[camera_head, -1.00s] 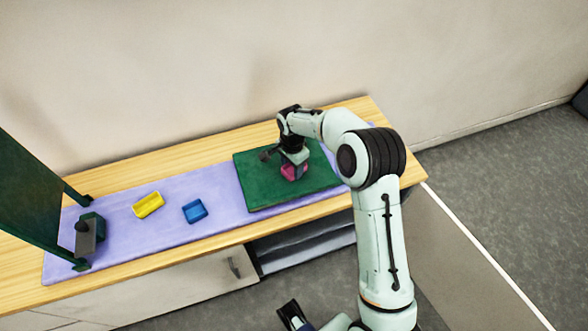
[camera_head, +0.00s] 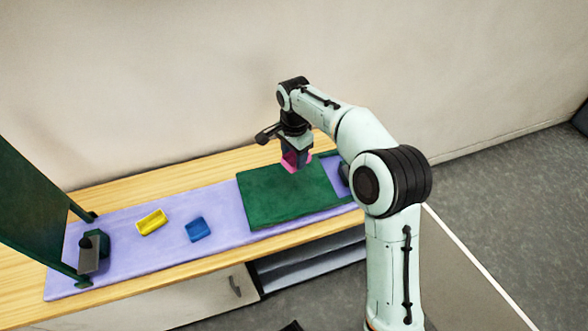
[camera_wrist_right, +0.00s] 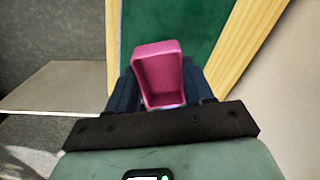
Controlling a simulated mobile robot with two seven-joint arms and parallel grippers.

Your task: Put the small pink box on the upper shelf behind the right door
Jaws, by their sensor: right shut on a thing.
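My right gripper (camera_head: 292,150) is shut on the small pink box (camera_head: 297,161) and holds it above the far part of a green panel (camera_head: 285,205). In the right wrist view the pink box (camera_wrist_right: 162,75) is tilted, with its open hollow side towards the camera, between the dark fingers. The cabinet's open right compartment (camera_head: 310,262) shows dark shelf layers below the table top. A grey-brown panel (camera_head: 460,275) with a white edge juts out at the right and looks like the open right door. My left gripper is not seen.
A yellow box (camera_head: 151,222) and a blue box (camera_head: 198,229) lie on the purple mat (camera_head: 125,255). A dark green upright board (camera_head: 30,205) stands at the left. The left cabinet door (camera_head: 190,303) is shut. The wall is close behind the table.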

